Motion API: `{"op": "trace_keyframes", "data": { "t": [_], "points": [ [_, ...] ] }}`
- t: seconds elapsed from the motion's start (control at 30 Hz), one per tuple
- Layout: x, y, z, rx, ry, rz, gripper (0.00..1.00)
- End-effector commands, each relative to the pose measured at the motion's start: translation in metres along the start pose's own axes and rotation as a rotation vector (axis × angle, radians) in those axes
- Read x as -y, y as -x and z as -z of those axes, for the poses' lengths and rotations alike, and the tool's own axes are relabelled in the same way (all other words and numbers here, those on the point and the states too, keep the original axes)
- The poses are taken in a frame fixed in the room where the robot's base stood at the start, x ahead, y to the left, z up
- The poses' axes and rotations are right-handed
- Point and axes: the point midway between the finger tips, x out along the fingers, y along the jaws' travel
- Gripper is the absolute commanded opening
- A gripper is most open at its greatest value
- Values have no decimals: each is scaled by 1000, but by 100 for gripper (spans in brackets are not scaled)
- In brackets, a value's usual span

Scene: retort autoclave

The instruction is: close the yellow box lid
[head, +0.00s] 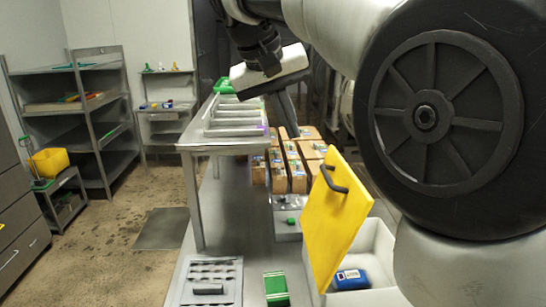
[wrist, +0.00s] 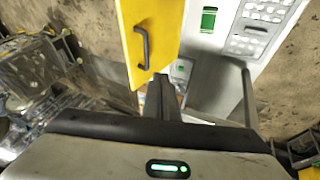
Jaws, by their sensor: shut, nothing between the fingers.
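The yellow lid (head: 342,222) stands raised, steeply tilted, at the left side of an open white box (head: 378,258). A dark handle (head: 333,178) sits on its outer face. A blue item (head: 351,279) lies inside the box. My gripper (head: 291,130) is above and behind the lid, fingers pointing down, shut and empty. In the wrist view the yellow lid (wrist: 150,30) and its handle (wrist: 142,48) are just beyond my fingers (wrist: 160,82). The lid's edge looks close to the fingertips; I cannot tell whether they touch.
A steel table (head: 225,145) stands to the left of my gripper. Brown cartons (head: 290,165) are stacked behind the lid. A green block (head: 275,287) and a grey tray (head: 208,282) lie left of the box. Shelves (head: 85,110) stand at the far left.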

Motion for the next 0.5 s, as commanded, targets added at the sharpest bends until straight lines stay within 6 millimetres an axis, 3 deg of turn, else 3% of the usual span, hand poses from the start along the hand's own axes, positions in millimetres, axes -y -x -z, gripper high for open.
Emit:
{"op": "trace_keyframes", "data": {
  "t": [0.17, 0.5],
  "points": [
    [1, -13, 2, 2, -5, -5, 0],
    [0, -83, 2, 3, -4, -5, 0]
  ]
}}
